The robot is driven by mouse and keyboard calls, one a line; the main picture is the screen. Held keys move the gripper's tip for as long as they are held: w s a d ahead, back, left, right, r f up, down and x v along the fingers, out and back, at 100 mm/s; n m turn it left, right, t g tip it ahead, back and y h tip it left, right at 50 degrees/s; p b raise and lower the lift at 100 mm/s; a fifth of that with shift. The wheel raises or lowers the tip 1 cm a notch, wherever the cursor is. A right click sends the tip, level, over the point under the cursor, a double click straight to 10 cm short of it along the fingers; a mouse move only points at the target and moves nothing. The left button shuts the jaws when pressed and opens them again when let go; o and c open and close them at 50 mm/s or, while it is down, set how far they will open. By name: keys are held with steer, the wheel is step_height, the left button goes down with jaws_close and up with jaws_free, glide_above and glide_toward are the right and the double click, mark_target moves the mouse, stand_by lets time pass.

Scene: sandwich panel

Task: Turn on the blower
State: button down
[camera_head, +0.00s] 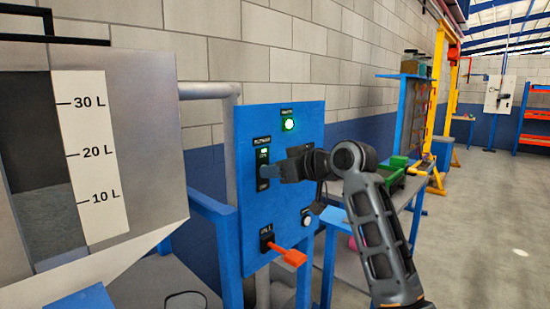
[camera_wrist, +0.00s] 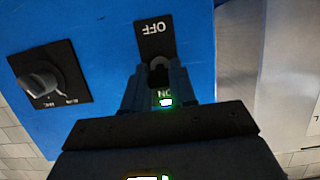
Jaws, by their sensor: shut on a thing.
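The blue panel (camera_head: 285,200) carries a tall black switch plate (camera_head: 263,155), whose small top label looks like BLOWER. The plate has a green-lit spot at its upper end. In the wrist view the plate (camera_wrist: 152,42) appears inverted, with OFF away from my gripper and a green-lit ON close to it. My gripper (camera_head: 272,173) is at the plate's lower half, shut on the dark switch lever (camera_wrist: 158,70), which shows between the fingertips (camera_wrist: 157,82). The fingers hide part of the lever, so its exact tilt is hard to tell.
A green lamp (camera_head: 289,125) glows at the panel's top. A rotary knob (camera_wrist: 40,82) sits beside the switch. An orange-handled FILL lever (camera_head: 292,257) juts out below. A marked tank (camera_head: 150,150) stands left; a bench with a green item (camera_head: 393,170) stands behind my arm. Floor at right is clear.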

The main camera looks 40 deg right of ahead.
steer(key=shift+r+g+p, duration=0.45)
steer(key=shift+g+p, duration=0.05)
steer(key=shift+p, duration=0.7)
steer(key=shift+f+g, duration=0.2)
steer(key=shift+g, duration=0.1)
steer(key=c, duration=1)
jaws_free()
steer(key=b+v, duration=0.1)
steer(key=v, duration=0.6)
steer(key=shift+s+r, duration=0.15)
steer(key=shift+s, duration=0.2)
